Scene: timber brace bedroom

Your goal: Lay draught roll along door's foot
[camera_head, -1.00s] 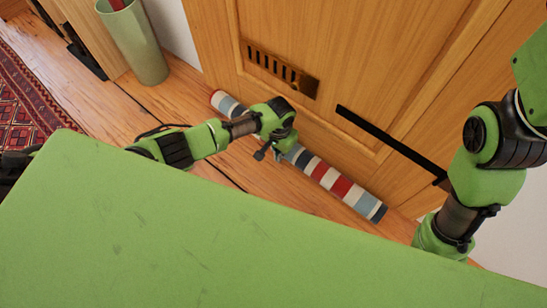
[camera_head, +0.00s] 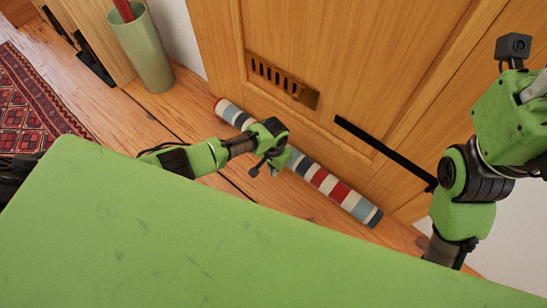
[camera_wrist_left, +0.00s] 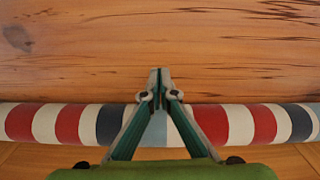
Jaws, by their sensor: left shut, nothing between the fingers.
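The draught roll (camera_head: 328,184), striped red, white, grey-blue and dark, lies on the floor along the foot of the wooden door (camera_head: 340,60). Whether it touches the door along its whole length I cannot tell. My left gripper (camera_head: 264,172) is at the near side of the roll's middle and hides part of it. In the left wrist view the roll (camera_wrist_left: 240,124) runs across the picture behind my left gripper's fingers (camera_wrist_left: 160,82). The fingers are shut and empty, their tips seen against bare floor. My right arm is at the right edge; its fingers are out of view.
A pale green bin (camera_head: 145,48) with a red item in it stands at the upper left by the wall. A patterned red rug (camera_head: 35,105) lies at the left. The door carries a brass vent (camera_head: 282,78) and a dark bar (camera_head: 385,153). Plank floor (camera_head: 150,115) is clear left of the roll.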

